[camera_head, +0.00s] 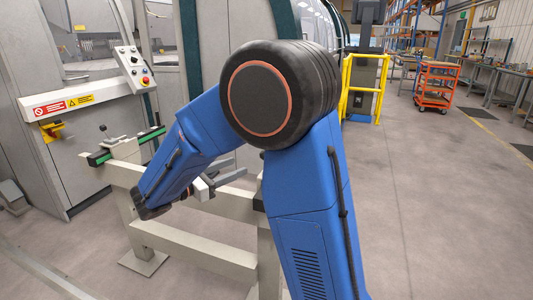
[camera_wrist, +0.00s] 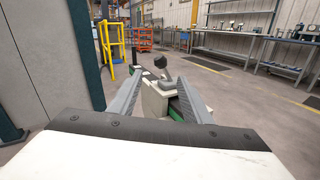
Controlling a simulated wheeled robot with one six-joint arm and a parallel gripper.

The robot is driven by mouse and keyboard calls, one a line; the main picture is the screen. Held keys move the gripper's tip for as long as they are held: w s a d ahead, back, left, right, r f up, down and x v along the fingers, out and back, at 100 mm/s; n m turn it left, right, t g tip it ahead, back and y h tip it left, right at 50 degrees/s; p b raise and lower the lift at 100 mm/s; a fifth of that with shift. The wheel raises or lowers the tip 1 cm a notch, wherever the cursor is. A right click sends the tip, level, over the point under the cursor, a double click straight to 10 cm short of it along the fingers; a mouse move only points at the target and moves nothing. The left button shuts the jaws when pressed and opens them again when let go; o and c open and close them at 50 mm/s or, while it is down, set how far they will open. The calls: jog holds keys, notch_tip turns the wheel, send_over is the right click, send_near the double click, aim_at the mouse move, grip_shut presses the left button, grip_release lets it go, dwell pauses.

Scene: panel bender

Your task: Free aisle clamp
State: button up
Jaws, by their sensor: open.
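A clamp (camera_wrist: 160,97) shows in the wrist view, pale with a dark round knob (camera_wrist: 160,62) on its lever, on a rail with green edging. It stands ahead, between my fingers in the picture; contact cannot be told. My gripper (camera_wrist: 160,77) is open and empty, its two grey fingers spread either side of the clamp. In the head view my gripper (camera_head: 220,183) is low behind my blue arm, above the pale frame, and this clamp is hidden. Another clamp (camera_head: 110,138) with a dark-knobbed lever sits on the green-edged rail at left.
The pale frame (camera_head: 190,248) stands close ahead under my arm. The grey machine (camera_head: 60,130) with a control box (camera_head: 134,68) fills the left. A yellow guard rail (camera_head: 365,85) and an orange cart (camera_head: 437,85) stand farther back.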

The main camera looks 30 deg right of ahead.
jog(key=w+d, duration=0.1)
jog(key=d, duration=0.4)
jog(key=w+d, duration=0.1)
jog(key=d, duration=0.5)
jog(key=w+d, duration=0.1)
jog(key=d, duration=0.5)
grip_shut()
